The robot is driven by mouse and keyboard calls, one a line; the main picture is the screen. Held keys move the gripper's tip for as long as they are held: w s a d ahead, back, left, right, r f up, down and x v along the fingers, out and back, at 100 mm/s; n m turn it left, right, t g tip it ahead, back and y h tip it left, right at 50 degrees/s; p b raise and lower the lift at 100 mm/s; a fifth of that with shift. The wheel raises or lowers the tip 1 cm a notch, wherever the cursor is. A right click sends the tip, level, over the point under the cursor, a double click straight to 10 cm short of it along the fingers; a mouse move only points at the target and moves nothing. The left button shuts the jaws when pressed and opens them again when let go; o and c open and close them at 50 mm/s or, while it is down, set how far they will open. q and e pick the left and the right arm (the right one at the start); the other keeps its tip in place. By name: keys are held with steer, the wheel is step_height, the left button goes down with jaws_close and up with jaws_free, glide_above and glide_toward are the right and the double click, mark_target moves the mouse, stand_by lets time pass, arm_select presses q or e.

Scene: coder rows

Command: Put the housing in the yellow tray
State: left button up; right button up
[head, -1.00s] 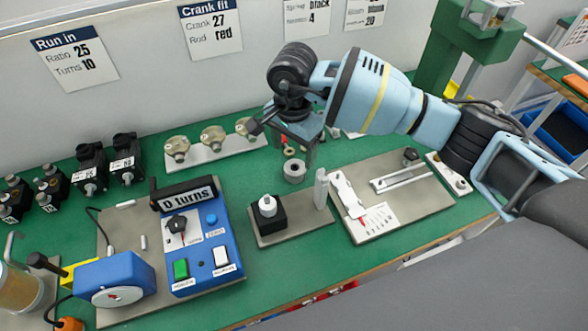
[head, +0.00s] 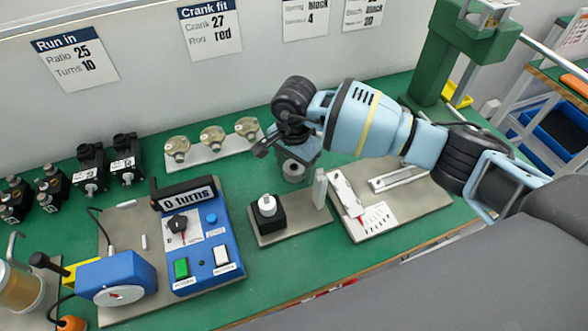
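A grey ring-shaped part (head: 293,171) sits on the green bench near the middle; I cannot tell whether it is the housing. My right gripper (head: 298,160) points down right at it, lowered from above. The fingertips are partly hidden, so I cannot tell whether they touch or grip the ring. A black block with a white round top (head: 267,206) stands on a grey plate in front. Only a little yellow (head: 456,95) shows beside the green press at the back right; it may be the yellow tray, mostly hidden. My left gripper is out of view.
A blue control box (head: 195,240) reading "0 turns" stands front left. Several black labelled units (head: 90,170) stand at the left. A plate with three brass-coloured round parts (head: 212,140) lies behind. A grey fixture plate (head: 385,215) is right, partly under my arm. The green press (head: 455,50) stands back right.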

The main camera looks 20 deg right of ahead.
steer(key=c, duration=1)
steer(key=shift+r, duration=0.1)
step_height(320, 180, up, 10)
